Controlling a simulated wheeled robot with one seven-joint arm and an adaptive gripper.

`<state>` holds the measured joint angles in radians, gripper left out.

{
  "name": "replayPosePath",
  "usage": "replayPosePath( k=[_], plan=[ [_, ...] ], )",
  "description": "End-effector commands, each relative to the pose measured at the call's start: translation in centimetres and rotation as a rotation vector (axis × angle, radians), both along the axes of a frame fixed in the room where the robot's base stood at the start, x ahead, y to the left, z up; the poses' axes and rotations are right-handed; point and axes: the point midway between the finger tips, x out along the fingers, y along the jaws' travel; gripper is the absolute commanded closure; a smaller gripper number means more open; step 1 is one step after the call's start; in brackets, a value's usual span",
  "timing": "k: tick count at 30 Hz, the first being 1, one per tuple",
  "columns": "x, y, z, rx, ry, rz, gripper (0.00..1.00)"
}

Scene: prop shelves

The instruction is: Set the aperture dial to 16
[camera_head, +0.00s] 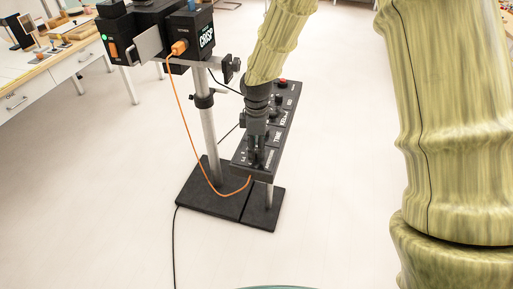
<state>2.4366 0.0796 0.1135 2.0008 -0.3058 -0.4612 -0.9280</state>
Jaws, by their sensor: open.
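A long black control panel (251,172) stands on a short post, with knobs and white lettering along its top. The lettering is too small to read surely, so I cannot tell which knob is the aperture dial or what it is set to. My gripper (257,154) points down over the near end of the panel. It covers the knob area there, and I cannot tell whether its fingers touch or surround a dial. The fingers are dark against the dark panel.
A black camera-like unit (190,32) stands on a metal pole left of the panel. An orange cable (184,115) loops from it down towards the panel. Black base plates (209,196) lie on the floor. White workbenches (55,75) stand at the upper left. Floor in front is clear.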

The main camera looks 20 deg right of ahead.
Motion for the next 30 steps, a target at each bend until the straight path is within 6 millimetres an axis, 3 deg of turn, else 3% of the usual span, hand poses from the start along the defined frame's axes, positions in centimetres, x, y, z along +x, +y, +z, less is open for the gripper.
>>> replayPosePath(
  k=[6,16,24,30],
  plan=[
    [0.0,0.0,-1.3,0.0,0.001,-0.001,0.5],
    [0.0,0.0,-1.5,0.0,0.0,0.0,0.5],
    [0.0,0.0,-1.5,0.0,0.0,0.0,0.96],
    [0.0,0.0,-1.5,0.0,0.0,-0.007,0.96]
  ],
)
